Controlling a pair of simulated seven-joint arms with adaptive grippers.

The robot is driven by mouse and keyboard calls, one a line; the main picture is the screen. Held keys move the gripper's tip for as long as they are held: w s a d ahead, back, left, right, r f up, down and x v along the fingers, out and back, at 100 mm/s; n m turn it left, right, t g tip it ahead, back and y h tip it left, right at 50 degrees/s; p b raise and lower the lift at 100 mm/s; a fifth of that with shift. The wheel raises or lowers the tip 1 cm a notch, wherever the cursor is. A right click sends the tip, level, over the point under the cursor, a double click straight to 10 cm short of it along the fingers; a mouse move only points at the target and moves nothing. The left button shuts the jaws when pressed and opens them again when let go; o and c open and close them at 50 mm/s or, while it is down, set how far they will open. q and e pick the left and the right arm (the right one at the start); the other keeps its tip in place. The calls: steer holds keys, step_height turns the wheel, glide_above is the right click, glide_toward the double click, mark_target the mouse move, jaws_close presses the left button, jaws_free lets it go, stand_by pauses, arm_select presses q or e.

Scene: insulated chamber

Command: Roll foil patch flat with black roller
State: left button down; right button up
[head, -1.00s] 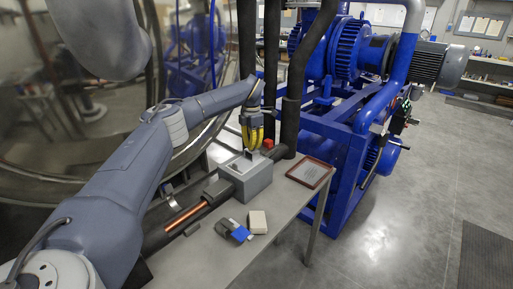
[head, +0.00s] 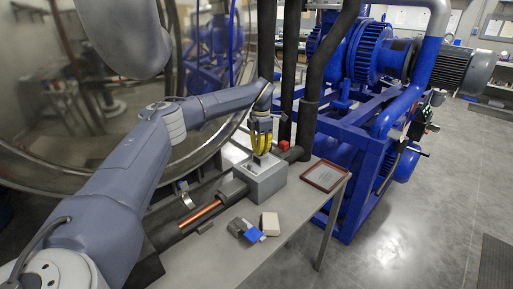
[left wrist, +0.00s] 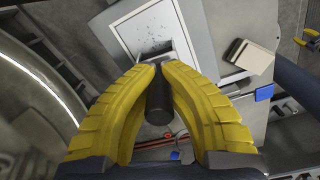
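My left gripper (head: 261,146) has yellow fingers and is over the top of a grey box (head: 266,184) on the bench. In the left wrist view, the fingers (left wrist: 157,68) close around a black cylindrical handle, which I take to be the black roller (left wrist: 159,104). A pale metal piece shows at the fingertips, touching or just over the box top. A silvery speckled panel (left wrist: 144,27), likely the foil patch, lies on the box just beyond the fingertips. The roller's working end is mostly hidden. My right gripper is not in view.
A copper-coloured pipe (head: 200,213) in dark insulation runs left of the box. A cream block (head: 270,224) and a blue-and-grey item (head: 246,230) lie on the bench in front. A framed plate (head: 326,175) lies to the right. Thick black pipes (head: 311,95) rise behind.

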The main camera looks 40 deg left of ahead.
arm_select(q)
steer(key=shift+s, duration=0.45)
steer(key=shift+s+a+r, duration=0.15)
steer(key=shift+r, duration=3.85)
steer(key=shift+f, duration=0.2)
steer(key=shift+d+f, duration=0.2)
steer(key=shift+f, duration=0.45)
steer(key=shift+d+f, duration=0.15)
steer(key=shift+f, duration=0.5)
